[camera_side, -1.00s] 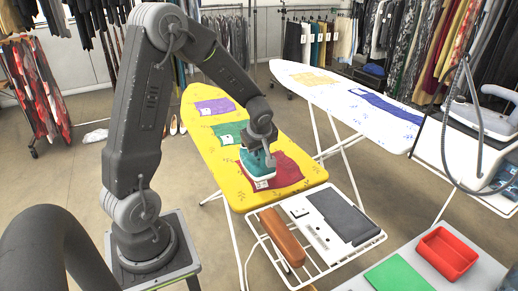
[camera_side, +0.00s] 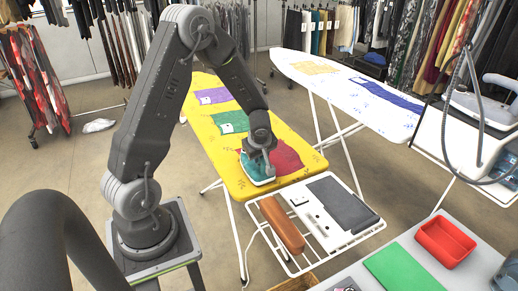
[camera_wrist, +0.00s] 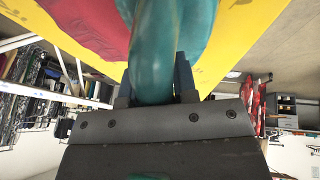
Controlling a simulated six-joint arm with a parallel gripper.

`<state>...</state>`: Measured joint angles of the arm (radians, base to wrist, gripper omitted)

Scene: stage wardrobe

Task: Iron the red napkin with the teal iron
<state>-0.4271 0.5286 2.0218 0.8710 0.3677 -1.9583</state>
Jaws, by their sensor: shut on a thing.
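The red napkin (camera_side: 286,157) lies on the yellow ironing board (camera_side: 212,83), nearest the board's front end. My gripper (camera_side: 262,150) is shut on the handle of the teal iron (camera_side: 250,171). The iron sits low over the left part of the napkin and hides that part; I cannot tell whether its sole touches the cloth. In the wrist view the teal handle (camera_wrist: 152,60) stands between my fingers, and the red napkin (camera_wrist: 92,22) shows to the left of the iron.
A green napkin (camera_side: 230,122) and a purple napkin (camera_side: 211,96) lie farther up the board. A white rack (camera_side: 338,236) with a brown bolster (camera_side: 282,224) adjoins the front end. A second, white board (camera_side: 345,85) stands to the right. A red tray (camera_side: 445,243) is front right.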

